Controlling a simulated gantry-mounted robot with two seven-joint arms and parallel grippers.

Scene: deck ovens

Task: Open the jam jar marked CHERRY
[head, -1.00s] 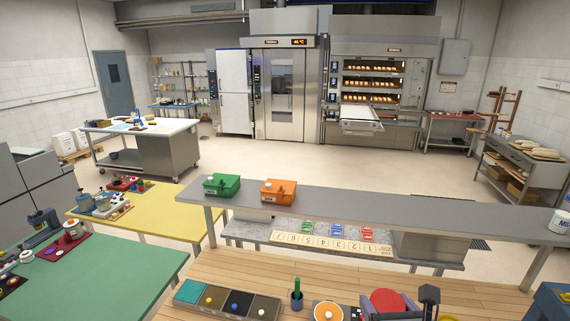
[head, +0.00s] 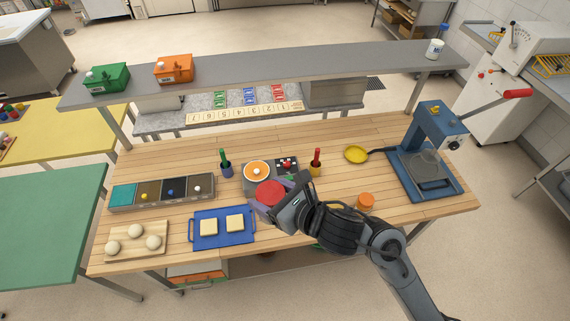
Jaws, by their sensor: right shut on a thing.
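My right gripper (head: 268,195) is over the middle of the wooden workbench (head: 330,150), its arm coming in from the lower right. It is shut on a red round thing (head: 268,190), which looks like a jar's lid. The gripper hides what is below it, so I cannot tell whether a jar is under it or whether it is lifted. A small orange-topped thing (head: 366,200), perhaps another jar, stands right of the gripper, partly behind my arm. No CHERRY marking is readable. My left gripper is out of view.
Behind the gripper is a device with an orange disc (head: 257,170). A blue tray (head: 195,240) with two pale squares, a board with dough balls (head: 110,243) and a bin row (head: 120,196) lie left. A blue press (head: 412,165) stands right. A grey shelf (head: 240,72) spans the back.

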